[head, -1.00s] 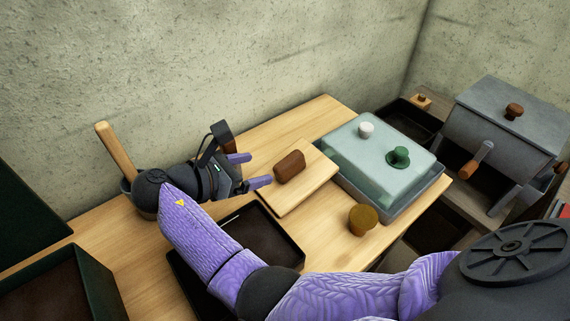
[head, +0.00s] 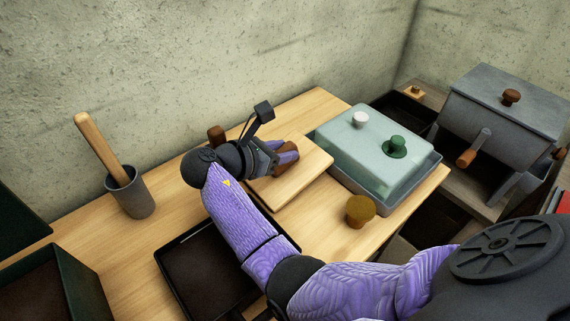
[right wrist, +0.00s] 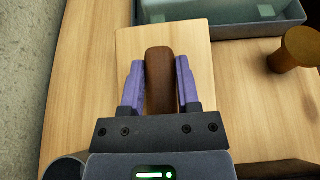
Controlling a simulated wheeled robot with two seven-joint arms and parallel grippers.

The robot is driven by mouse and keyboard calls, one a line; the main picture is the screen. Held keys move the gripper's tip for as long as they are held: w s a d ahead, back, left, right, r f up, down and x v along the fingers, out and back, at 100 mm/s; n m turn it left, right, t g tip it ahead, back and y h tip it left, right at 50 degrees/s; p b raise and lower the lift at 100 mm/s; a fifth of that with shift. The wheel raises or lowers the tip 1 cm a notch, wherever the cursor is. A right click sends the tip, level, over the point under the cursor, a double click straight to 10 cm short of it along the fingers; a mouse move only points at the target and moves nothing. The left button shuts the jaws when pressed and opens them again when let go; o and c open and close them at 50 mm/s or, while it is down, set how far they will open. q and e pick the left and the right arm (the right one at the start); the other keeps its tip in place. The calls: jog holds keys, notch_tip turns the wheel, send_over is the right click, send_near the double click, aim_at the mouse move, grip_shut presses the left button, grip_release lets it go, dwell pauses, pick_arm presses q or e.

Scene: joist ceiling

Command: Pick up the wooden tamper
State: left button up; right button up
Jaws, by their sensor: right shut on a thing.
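A brown block with rounded ends (head: 287,149) is between the fingers of my right gripper (head: 286,154), over the pale wooden board (head: 304,183). In the right wrist view the block (right wrist: 160,78) stands lengthwise between the two purple fingers of the gripper (right wrist: 160,85), which are shut on its sides. Whether it touches the board cannot be told. A long wooden rod (head: 98,145) leans in a grey cup (head: 134,197) at the left. A mustard-brown knob-shaped piece (head: 360,210) stands on the table. Which of these is the tamper is not certain. My left gripper is not in view.
A glassy lidded tray (head: 376,147) with a white knob and a green knob lies right of the board. A black tray (head: 207,268) sits below my right forearm. A brown upright piece (head: 216,135) stands behind my wrist. A grey box (head: 505,107) is at far right.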

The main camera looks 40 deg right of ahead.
grip_shut()
